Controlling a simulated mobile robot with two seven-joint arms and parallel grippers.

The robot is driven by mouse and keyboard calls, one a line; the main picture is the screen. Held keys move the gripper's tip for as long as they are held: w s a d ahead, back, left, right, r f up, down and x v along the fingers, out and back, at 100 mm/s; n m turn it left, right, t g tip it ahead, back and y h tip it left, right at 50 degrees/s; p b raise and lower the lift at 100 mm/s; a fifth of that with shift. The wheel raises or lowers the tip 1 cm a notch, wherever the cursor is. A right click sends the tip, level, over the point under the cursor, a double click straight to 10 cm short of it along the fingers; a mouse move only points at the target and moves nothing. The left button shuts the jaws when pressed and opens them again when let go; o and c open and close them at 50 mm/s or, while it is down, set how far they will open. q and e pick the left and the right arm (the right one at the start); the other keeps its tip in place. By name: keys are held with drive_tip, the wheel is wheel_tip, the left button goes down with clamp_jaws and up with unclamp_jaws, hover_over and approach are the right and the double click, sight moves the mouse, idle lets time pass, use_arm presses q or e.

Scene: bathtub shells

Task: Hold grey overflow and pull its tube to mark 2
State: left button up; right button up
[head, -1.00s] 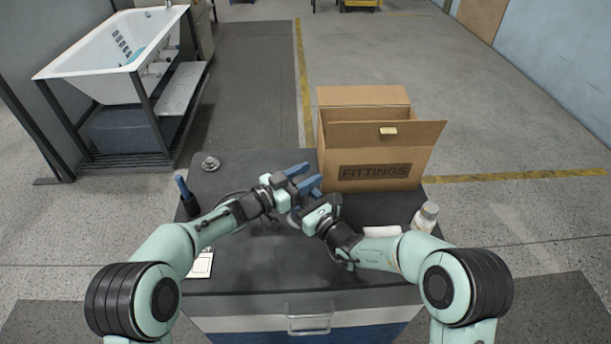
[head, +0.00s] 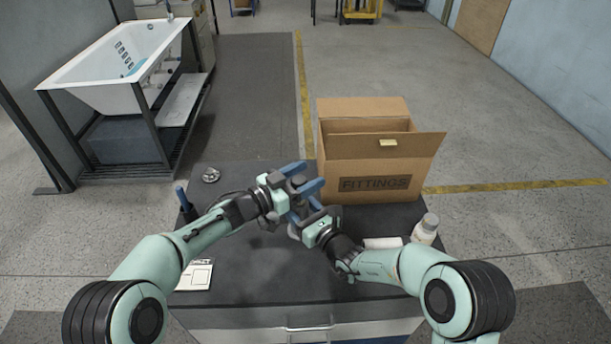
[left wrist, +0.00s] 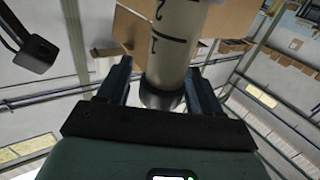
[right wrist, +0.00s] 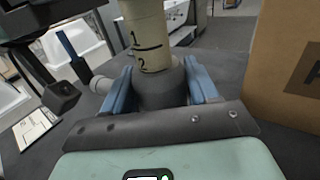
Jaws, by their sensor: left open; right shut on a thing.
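In the left wrist view the tube (left wrist: 177,42) ends in a dark collar (left wrist: 160,97) between the fingers of my open left gripper (left wrist: 158,88); mark 1 is nearer this collar. In the head view, my left gripper (head: 303,180) is just above my right gripper (head: 304,212).
An open FITTINGS carton (head: 375,185) stands at the table's back right. A white bottle (head: 426,228) is at the right. A round metal part (head: 211,175), a blue-handled tool (head: 183,199) and a card (head: 196,275) lie left. A bathtub (head: 120,65) stands beyond.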

use_arm(q)
drive_tip(key=v, duration=1.1)
drive_tip(key=shift+s+a, duration=0.25)
drive_tip(key=shift+a, duration=0.05)
use_arm(e)
drive_tip(key=o, duration=1.2)
